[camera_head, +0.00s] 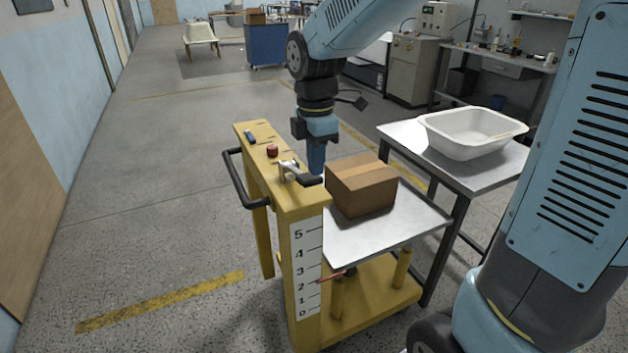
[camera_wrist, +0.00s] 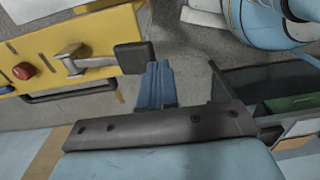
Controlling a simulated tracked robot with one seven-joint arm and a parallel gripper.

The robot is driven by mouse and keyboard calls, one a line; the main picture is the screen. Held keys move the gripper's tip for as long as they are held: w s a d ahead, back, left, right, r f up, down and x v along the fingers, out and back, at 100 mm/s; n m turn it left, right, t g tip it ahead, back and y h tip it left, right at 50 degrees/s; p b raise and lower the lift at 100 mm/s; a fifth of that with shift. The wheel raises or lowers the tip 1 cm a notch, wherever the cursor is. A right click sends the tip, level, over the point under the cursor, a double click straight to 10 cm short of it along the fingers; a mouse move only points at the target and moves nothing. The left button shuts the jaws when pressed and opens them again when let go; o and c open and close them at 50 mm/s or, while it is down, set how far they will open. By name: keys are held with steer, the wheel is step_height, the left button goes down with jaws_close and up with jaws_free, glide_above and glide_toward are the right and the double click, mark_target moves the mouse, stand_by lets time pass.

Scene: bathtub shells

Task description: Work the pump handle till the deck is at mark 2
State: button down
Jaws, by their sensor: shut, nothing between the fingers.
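The yellow pump cart (camera_head: 258,165) carries a silver pump handle with a black grip (camera_head: 311,181) on top of its post. The handle (camera_wrist: 75,61) and grip also show in the wrist view. My gripper (camera_head: 317,172) is shut and empty, pointing down close to the black grip. In the wrist view its blue fingertips (camera_wrist: 158,66) are just right of the grip; I cannot tell whether they touch. The grey deck (camera_head: 385,230) carries a cardboard box (camera_head: 360,186). A red pointer (camera_head: 334,276) lies close to mark 2 on the white scale (camera_head: 307,270).
A red knob (camera_head: 272,151) and a blue item (camera_head: 250,136) are on the cart top, with a black push bar (camera_head: 235,180) at its left. A metal table (camera_head: 400,135) with a white tub (camera_head: 470,132) stands right of the deck. The floor at left is clear.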

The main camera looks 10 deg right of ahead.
steer(key=shift+s+d+r, duration=0.1)
steer(key=shift+s+r, duration=0.1)
steer(key=shift+r, duration=0.95)
steer(key=shift+s+r, duration=0.15)
steer(key=shift+r, duration=1)
stand_by(0.7)
steer(key=s+d+r+m+t, duration=0.2)
steer(key=s+d+m, duration=0.4)
steer(key=m, duration=0.5)
steer(key=s+d+r+m+t, duration=0.2)
steer(key=s+d+m, duration=0.4)
steer(key=d+m, duration=0.4)
steer(key=shift+s+m+t, duration=0.35)
steer(key=shift+m+t, duration=0.05)
steer(key=shift+t, duration=0.5)
steer(key=shift+d, duration=0.1)
